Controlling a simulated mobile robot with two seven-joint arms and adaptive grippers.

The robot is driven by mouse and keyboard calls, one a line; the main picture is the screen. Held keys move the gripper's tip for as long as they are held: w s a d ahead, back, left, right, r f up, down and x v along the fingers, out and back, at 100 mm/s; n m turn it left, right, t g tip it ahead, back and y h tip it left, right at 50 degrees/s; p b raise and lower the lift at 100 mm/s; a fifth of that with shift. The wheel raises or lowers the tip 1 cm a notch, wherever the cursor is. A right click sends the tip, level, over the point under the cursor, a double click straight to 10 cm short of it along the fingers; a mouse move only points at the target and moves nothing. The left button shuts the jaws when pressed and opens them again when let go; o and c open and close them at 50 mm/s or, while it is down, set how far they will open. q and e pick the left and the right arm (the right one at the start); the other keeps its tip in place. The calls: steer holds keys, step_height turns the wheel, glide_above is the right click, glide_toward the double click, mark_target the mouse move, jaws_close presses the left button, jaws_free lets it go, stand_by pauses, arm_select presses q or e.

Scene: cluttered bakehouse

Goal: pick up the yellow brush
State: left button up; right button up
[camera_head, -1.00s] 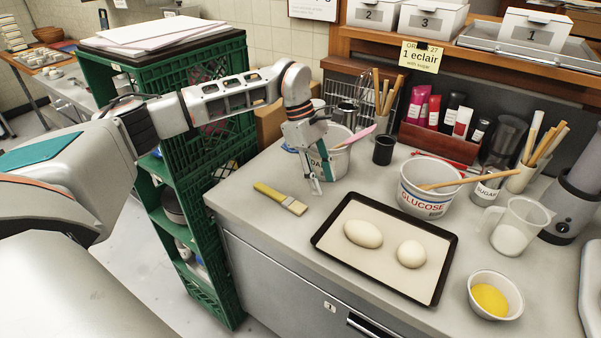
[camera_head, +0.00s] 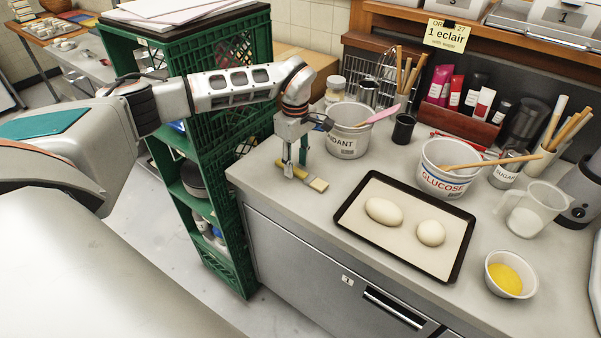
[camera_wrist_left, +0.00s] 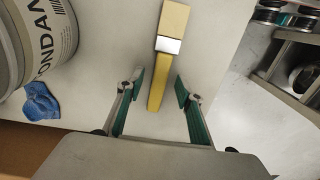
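The yellow brush (camera_head: 314,182) lies on the grey counter near its left edge, with a pale bristle end pointing right. In the left wrist view the brush (camera_wrist_left: 158,88) lies with its handle between the fingers and its bristles beyond them. My left gripper (camera_head: 296,172) is over the handle, pointing down. In the left wrist view the left gripper (camera_wrist_left: 156,90) is open, one finger on each side of the handle, with clear gaps. I cannot tell the exact height of the fingertips above the counter. My right gripper is in neither view.
A white fondant tub (camera_head: 348,148) stands just behind the brush. A dark baking tray (camera_head: 350,226) with two dough pieces lies to the right. A green crate rack (camera_head: 236,232) stands left of the counter. A blue crumpled cloth (camera_wrist_left: 42,100) lies by the tub.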

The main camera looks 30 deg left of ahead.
mark_target(296, 170)
arm_select(q)
steer(key=shift+f, duration=0.5)
steer(key=c, duration=1)
steer(key=shift+r, duration=0.1)
step_height(296, 170, up, 20)
steer(key=shift+f+b, duration=0.1)
steer(key=shift+b, duration=0.25)
